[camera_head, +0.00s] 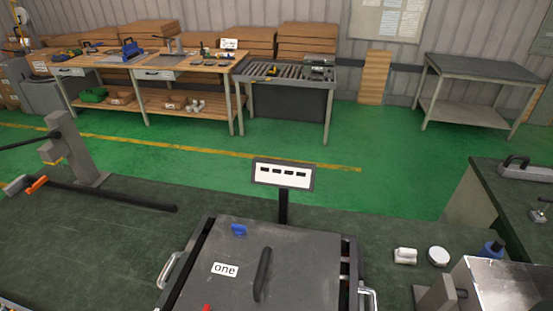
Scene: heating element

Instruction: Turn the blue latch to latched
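A small blue latch (239,230) sits near the far left corner of a dark grey flat panel (310,250) at the bottom middle. A small red part (206,307) shows at the bottom edge of the picture, mostly cut off. Whether the blue latch is latched cannot be told from this view. Neither of my grippers can be made out in the head view.
A display sign (284,173) stands behind the panel on a post. Metal side handles (170,270) flank the panel. White pieces (405,256), a blue-topped item (491,250) and a metal box (510,285) are at right. A clamp-like fixture (75,150) stands left.

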